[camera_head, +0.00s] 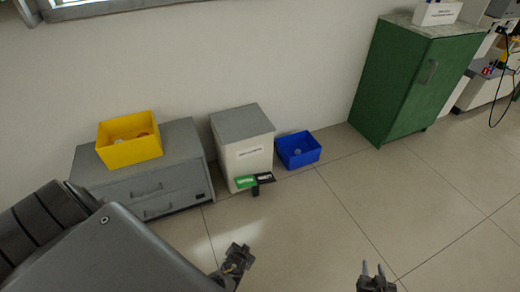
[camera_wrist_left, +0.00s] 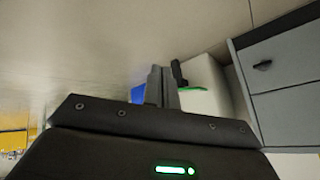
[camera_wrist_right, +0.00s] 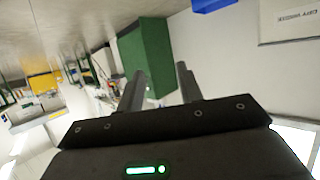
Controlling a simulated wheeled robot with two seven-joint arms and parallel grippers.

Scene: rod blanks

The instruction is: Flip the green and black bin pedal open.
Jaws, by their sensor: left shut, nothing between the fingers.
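The white bin (camera_head: 246,158) with a grey lid stands against the wall, its lid down. At its foot, on the front, are a green pedal part (camera_head: 245,182) and a black pedal part (camera_head: 265,178) side by side. My left gripper (camera_head: 240,252) is shut and empty, in front of the bin and apart from the pedal. In the left wrist view the fingers (camera_wrist_left: 163,84) partly cover the bin (camera_wrist_left: 208,90); a green strip (camera_wrist_left: 193,88) and a black piece (camera_wrist_left: 178,72) show beside them. My right gripper (camera_head: 373,270) is open and empty, farther right over the floor.
A grey drawer cabinet (camera_head: 150,188) with a yellow box (camera_head: 131,153) on top stands left of the bin. A blue box (camera_head: 299,152) sits on the floor to its right. A green cabinet (camera_head: 405,85) stands farther right. The tiled floor in front is clear.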

